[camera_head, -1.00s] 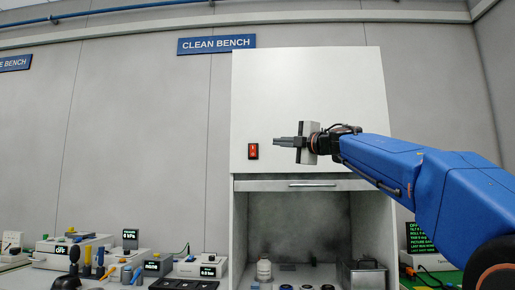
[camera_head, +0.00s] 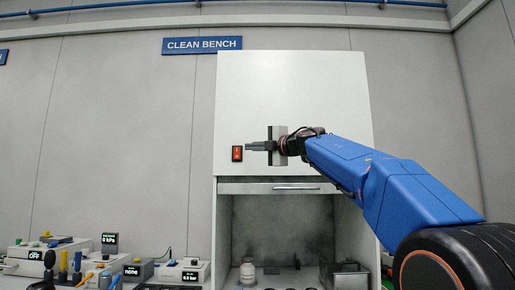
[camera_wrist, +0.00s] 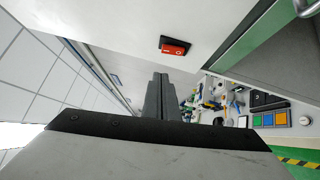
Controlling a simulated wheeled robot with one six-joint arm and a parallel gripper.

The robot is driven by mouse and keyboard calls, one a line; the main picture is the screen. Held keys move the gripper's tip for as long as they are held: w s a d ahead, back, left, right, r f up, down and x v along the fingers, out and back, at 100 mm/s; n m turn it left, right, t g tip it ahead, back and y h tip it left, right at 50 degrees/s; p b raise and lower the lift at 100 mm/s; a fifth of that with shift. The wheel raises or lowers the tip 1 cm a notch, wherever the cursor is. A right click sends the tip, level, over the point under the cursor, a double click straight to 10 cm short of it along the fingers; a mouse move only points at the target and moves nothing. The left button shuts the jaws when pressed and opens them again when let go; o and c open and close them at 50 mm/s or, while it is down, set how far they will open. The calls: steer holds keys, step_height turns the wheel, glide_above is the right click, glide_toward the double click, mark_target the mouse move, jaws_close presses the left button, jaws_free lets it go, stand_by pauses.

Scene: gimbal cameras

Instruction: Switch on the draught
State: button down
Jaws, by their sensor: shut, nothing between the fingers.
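A red rocker switch (camera_head: 237,153) in a black frame is on the white front panel of the clean bench (camera_head: 300,110), near its left edge. In the wrist view the switch (camera_wrist: 174,46) shows marks on its red face, beyond my fingertips. My gripper (camera_head: 247,147) is shut and empty, its fingers pointing left, just right of the switch and slightly above its middle. In the wrist view my closed fingers (camera_wrist: 160,76) end short of the switch, with a gap in the picture. I cannot tell whether the switch is on or off.
The sash handle (camera_head: 297,188) runs below the panel, above the open work space. A white bottle (camera_head: 248,271) and a metal container (camera_head: 345,275) stand inside. Several small instruments with displays crowd the bench at left.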

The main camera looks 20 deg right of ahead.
mark_target(236, 147)
steer(key=shift+w+a+r, duration=0.2)
steer(key=shift+w, duration=1.2)
steer(key=shift+w+a+r, duration=0.2)
steer(key=shift+w+r, duration=0.05)
steer(key=shift+w, duration=1.1)
steer(key=shift+w+a+r, duration=0.2)
steer(key=shift+w, duration=1.2)
steer(key=shift+w, duration=0.1)
